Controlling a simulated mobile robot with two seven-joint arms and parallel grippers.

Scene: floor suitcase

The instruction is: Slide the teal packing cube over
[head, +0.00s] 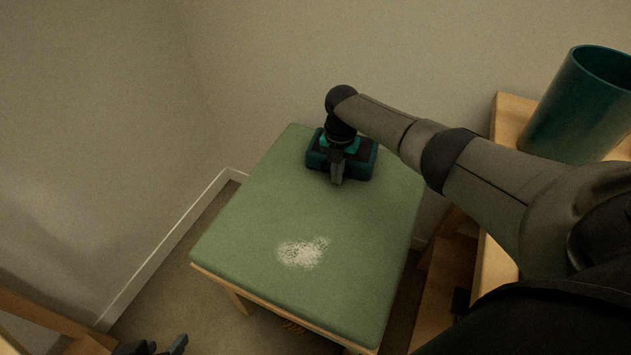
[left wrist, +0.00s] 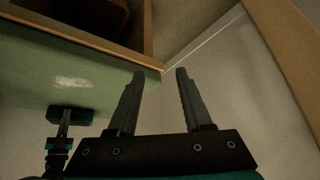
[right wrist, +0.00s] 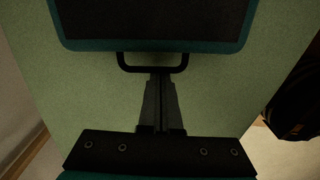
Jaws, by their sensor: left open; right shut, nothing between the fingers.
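The teal packing cube (head: 361,166) has a dark top and lies at the far part of the green padded top. It fills the upper part of the right wrist view (right wrist: 150,45), with a black loop handle (right wrist: 153,68) on its near side. My right gripper (head: 337,181) reaches over the cube, hiding part of it. In the right wrist view its shut, empty fingers (right wrist: 160,76) are right by the handle; I cannot tell whether they touch. My left gripper (head: 165,346) is low and left of the padded top, open and empty in its wrist view (left wrist: 160,72).
The green padded top (head: 240,220) carries a white speckled patch (head: 303,251); the surface around the patch is clear. A large teal cylinder (head: 575,105) stands on a wooden shelf (head: 512,112) at right. Walls close in behind and left.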

